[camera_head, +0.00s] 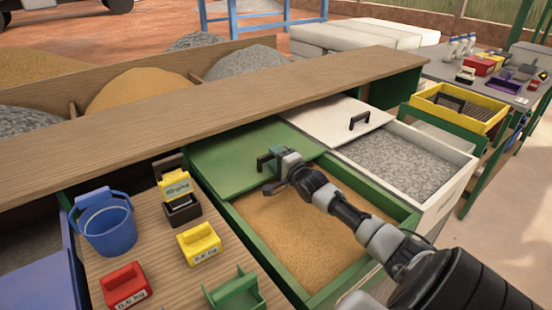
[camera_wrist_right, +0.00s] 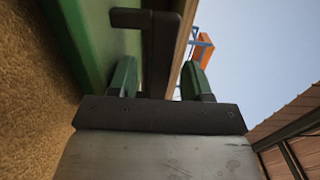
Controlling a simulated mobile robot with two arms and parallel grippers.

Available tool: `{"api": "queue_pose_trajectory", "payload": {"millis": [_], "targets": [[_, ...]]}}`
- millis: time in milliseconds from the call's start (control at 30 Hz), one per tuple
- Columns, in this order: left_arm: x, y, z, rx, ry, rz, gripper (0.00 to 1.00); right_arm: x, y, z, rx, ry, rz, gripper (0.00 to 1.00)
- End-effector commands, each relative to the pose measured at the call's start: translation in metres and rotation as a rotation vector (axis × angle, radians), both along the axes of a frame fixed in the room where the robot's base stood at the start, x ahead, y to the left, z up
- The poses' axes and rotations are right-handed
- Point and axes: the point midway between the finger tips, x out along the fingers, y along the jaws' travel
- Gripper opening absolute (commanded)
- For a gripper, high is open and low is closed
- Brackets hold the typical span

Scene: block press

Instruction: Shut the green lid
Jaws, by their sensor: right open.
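The green lid (camera_head: 228,155) lies over the back part of a green-rimmed box (camera_head: 396,203), with the sand (camera_head: 300,230) bare in front of it. The lid's black handle (camera_head: 262,161) stands near its front edge. My right gripper (camera_head: 276,166) is at the handle, coming from the front right. In the right wrist view, the open right gripper (camera_wrist_right: 160,78) has the dark handle (camera_wrist_right: 160,45) between its two fingers, with the green lid (camera_wrist_right: 70,35) behind it. I cannot tell whether the fingers touch the handle. My left gripper is not in view.
A white lid (camera_head: 335,120) and a bin of grey gravel (camera_head: 400,165) stand to the right. A wooden plank (camera_head: 200,125) runs behind the lids.

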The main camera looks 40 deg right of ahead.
Motion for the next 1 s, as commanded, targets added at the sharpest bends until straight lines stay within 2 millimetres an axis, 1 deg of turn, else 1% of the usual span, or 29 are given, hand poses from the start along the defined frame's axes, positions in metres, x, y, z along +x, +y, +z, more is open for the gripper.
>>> {"api": "queue_pose_trajectory", "payload": {"millis": [33, 67, 300, 367, 567, 667, 733, 867, 1000], "targets": [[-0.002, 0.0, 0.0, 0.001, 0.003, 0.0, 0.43, 0.0, 0.0, 0.0, 0.0, 0.0, 0.0, 0.49], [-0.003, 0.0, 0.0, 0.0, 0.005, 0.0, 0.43, 0.0, 0.0, 0.0, 0.0, 0.0, 0.0, 0.46], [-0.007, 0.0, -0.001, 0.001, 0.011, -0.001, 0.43, 0.0, 0.0, 0.0, 0.0, 0.0, 0.0, 0.09], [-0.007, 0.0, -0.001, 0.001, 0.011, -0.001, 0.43, 0.0, 0.0, 0.0, 0.0, 0.0, 0.0, 0.0], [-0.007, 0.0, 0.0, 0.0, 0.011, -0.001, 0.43, -0.001, 0.0, 0.0, 0.0, 0.001, 0.0, 0.0], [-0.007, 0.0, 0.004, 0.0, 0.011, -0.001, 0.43, -0.004, 0.001, 0.0, 0.0, 0.003, 0.001, 0.0], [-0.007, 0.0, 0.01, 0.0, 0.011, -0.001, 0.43, -0.01, 0.001, 0.001, 0.001, 0.005, 0.0, 0.0], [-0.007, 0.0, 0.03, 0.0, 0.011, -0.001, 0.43, -0.031, 0.004, 0.004, 0.0, 0.008, 0.0, 0.0], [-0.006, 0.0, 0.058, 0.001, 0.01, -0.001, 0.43, -0.064, 0.007, 0.006, 0.001, 0.012, -0.001, 0.0]]}}
